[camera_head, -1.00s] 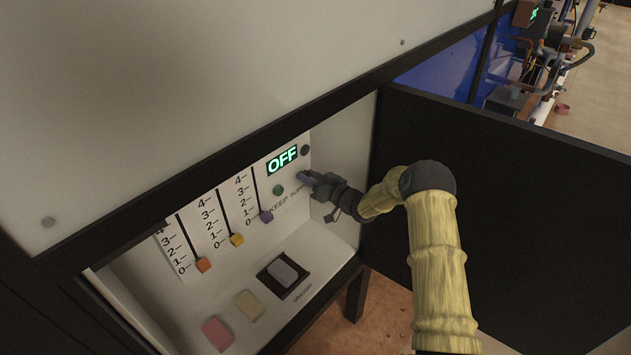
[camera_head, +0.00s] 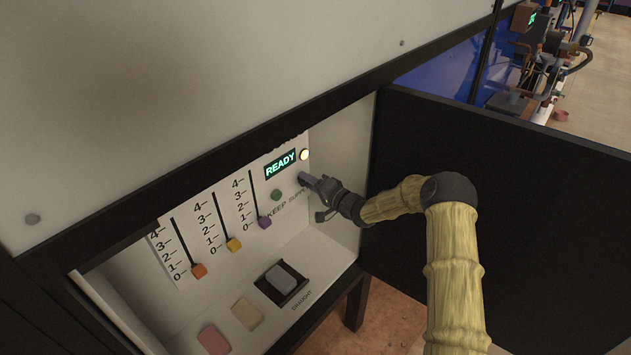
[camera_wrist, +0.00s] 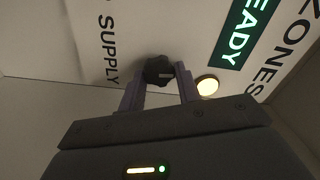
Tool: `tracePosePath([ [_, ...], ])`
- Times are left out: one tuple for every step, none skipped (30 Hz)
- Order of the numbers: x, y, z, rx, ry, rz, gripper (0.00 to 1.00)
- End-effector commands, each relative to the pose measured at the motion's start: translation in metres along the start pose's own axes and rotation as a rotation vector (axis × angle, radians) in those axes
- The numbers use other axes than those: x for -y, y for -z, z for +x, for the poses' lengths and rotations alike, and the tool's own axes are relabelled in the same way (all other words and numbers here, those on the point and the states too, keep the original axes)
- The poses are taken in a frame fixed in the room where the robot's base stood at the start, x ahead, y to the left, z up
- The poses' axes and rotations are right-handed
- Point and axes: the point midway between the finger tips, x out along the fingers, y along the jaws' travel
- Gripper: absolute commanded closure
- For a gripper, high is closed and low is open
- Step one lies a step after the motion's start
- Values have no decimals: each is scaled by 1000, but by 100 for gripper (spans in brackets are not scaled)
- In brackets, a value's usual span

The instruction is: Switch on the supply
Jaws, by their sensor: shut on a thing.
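A dark round knob (camera_wrist: 158,70) with a pale mark sits on the white panel beside the word SUPPLY in the wrist view. My gripper (camera_wrist: 160,82) is shut on the knob, with one purple-grey finger on each side of it. In the head view my gripper (camera_head: 306,181) is at the right end of the panel and hides the knob. The display (camera_head: 280,164) reads READY in green. The round lamp (camera_head: 305,155) beside it glows pale yellow, and it also shows lit in the wrist view (camera_wrist: 207,85).
Orange (camera_head: 198,271), yellow (camera_head: 234,244) and purple (camera_head: 264,222) sliders stand near 0 on their scales. A green button (camera_head: 277,195) is left of my gripper. A grey rocker (camera_head: 282,278) is on the ledge below. A black door panel (camera_head: 520,220) stands open at the right.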

Motion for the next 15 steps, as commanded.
tracePosePath([
  [0, -8, 2, 14, 1, 30, 90],
  [0, -8, 2, 14, 1, 45, 90],
  [0, -8, 2, 15, 1, 62, 89],
  [0, -8, 2, 15, 1, 74, 89],
  [0, -8, 2, 15, 1, 85, 89],
  [0, -8, 2, 15, 2, 96, 89],
  [1, -8, 2, 16, 2, 103, 89],
  [1, -8, 2, 16, 3, 109, 89],
  [1, -8, 2, 16, 3, 116, 89],
  [1, -8, 2, 16, 3, 120, 90],
  [1, -8, 2, 16, 3, 123, 90],
  [1, -8, 2, 16, 4, 125, 89],
  [1, -9, 2, 17, 4, 126, 89],
  [2, -9, 3, 17, 4, 127, 89],
  [2, -9, 3, 17, 4, 127, 89],
])
